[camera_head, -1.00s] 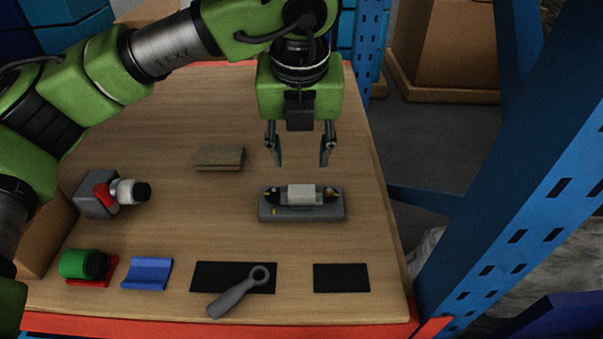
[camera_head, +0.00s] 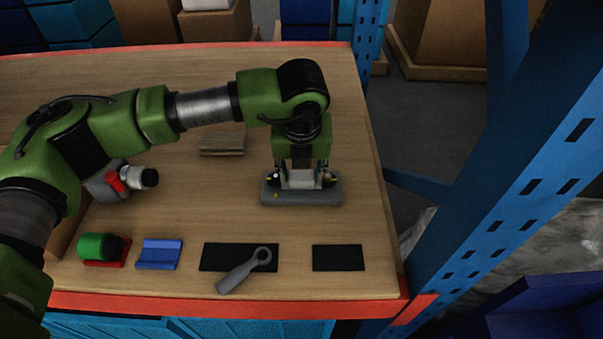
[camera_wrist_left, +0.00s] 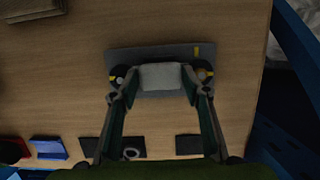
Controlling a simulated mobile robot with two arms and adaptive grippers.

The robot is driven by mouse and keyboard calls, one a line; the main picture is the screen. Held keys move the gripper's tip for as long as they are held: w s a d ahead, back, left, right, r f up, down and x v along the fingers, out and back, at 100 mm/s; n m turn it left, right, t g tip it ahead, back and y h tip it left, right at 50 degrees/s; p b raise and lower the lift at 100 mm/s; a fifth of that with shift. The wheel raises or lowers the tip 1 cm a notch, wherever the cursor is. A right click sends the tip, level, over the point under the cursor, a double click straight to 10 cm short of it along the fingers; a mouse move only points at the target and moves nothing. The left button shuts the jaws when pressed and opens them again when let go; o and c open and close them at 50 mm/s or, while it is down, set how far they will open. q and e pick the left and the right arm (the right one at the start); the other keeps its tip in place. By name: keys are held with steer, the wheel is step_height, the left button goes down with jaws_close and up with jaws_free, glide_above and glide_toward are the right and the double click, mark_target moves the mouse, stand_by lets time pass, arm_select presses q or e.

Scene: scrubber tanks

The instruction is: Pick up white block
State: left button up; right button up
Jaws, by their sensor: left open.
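The white block (camera_head: 301,181) sits on a grey fixture (camera_head: 301,198) on the wooden table, between two dark rounded end pieces. My left gripper (camera_head: 301,174) points down over it. In the left wrist view the white block (camera_wrist_left: 161,76) lies between the two open fingertips (camera_wrist_left: 160,84), one at each end of it. Whether the fingers touch the block cannot be told. My right gripper is in no view.
A brown block (camera_head: 222,144) lies behind and left. A grey part with a red and white fitting (camera_head: 137,179), a green cylinder (camera_head: 98,246), a blue holder (camera_head: 159,254), black mats (camera_head: 338,257) and a grey ring-ended tool (camera_head: 243,272) are around. A blue rack post (camera_head: 455,200) stands at right.

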mark_target(301, 173)
arm_select(q)
steer(key=shift+w+f, duration=0.1)
steer(key=shift+f, duration=0.1)
steer(key=c, duration=0.9)
steer(key=shift+r, duration=0.1)
steer(key=shift+r+b, duration=0.5)
steer(key=shift+b, duration=0.1)
steer(key=shift+b+v, duration=0.75)
steer(key=shift+v, duration=0.4)
steer(key=s+a+r+b, duration=0.1)
steer(key=s+r, duration=0.2)
steer(key=s, duration=0.1)
steer(key=s+a+r+b, duration=0.2)
steer(key=s+r, duration=0.1)
steer(key=s, duration=0.1)
steer(key=s+a+r+b, duration=0.2)
steer(key=s+r, duration=0.2)
steer(key=shift+s+a+r, duration=0.1)
steer(key=shift+s, duration=0.1)
